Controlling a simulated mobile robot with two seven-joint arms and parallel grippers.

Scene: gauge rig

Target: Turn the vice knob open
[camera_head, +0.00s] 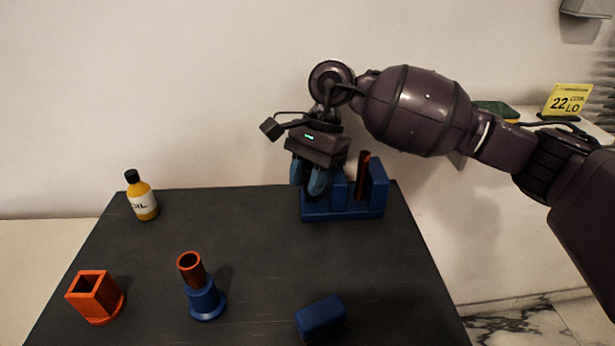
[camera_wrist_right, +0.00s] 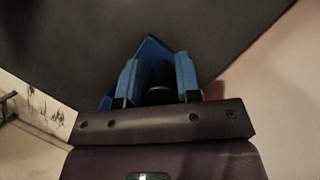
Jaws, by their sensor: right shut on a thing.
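The blue vice (camera_head: 345,208) stands at the back right of the dark table, with a red-brown tube (camera_head: 362,175) upright between its jaws. My right gripper (camera_head: 309,182) points down at the vice's left end. In the right wrist view, the gripper's two blue fingers (camera_wrist_right: 158,72) are shut on a round black knob (camera_wrist_right: 160,85), with part of the blue vice (camera_wrist_right: 151,48) showing beyond. In the head view the knob is hidden behind the fingers. My left gripper is not in view.
On the table (camera_head: 260,265) are a yellow oil bottle (camera_head: 143,200), an orange square socket (camera_head: 94,296), a blue round stand (camera_head: 205,300) holding a red tube (camera_head: 191,267), and a blue block (camera_head: 321,318). A yellow sign (camera_head: 567,100) stands at the right. The table's middle is clear.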

